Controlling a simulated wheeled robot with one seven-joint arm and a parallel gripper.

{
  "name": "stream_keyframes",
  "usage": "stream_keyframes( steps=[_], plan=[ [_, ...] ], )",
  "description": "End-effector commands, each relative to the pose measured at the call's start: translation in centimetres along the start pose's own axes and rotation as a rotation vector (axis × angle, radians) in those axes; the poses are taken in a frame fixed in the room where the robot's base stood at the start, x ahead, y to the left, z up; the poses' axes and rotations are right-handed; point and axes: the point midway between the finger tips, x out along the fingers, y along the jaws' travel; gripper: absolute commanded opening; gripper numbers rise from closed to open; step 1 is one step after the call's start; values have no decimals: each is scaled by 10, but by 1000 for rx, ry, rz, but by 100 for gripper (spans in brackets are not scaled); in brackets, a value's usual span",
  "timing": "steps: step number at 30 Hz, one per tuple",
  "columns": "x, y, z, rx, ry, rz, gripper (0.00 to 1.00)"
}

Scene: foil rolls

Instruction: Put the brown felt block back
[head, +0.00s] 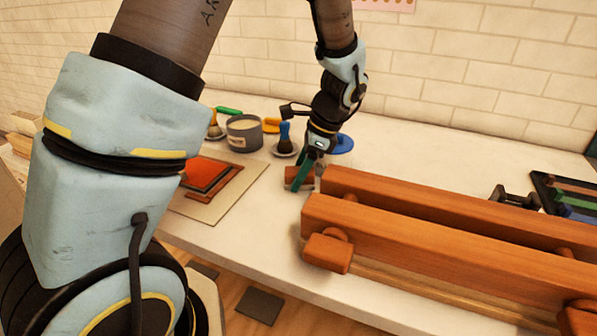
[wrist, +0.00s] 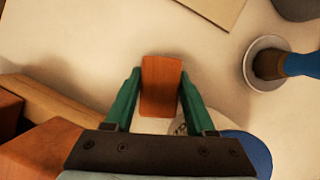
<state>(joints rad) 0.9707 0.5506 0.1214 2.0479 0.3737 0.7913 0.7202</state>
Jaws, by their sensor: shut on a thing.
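The brown felt block (wrist: 160,86) is an orange-brown piece between the green fingers of my gripper (wrist: 160,80) in the wrist view. The fingers press on its two sides. In the head view the block (head: 292,180) shows low at my gripper (head: 305,172), just left of the near ends of the long wooden rails. The green fingers partly cover it there. I cannot tell whether it touches the white table or is held slightly above it.
Long wooden rails (head: 440,232) fill the table's right front. A beige board (head: 226,206) with an orange-red sheet (head: 208,173) lies left. Behind stand a grey tin (head: 243,133), a blue-handled brush (head: 285,134) on a dish and a blue disc (head: 343,144). A dark rack (head: 545,190) stands far right.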

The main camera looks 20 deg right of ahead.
Motion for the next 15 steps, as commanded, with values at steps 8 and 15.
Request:
stream_keyframes(
  steps=[8, 15],
  plan=[
    [2, 0, -1, 0, 0, 0, 0],
    [3, 0, -1, 0, 0, 0, 74]
  ],
)
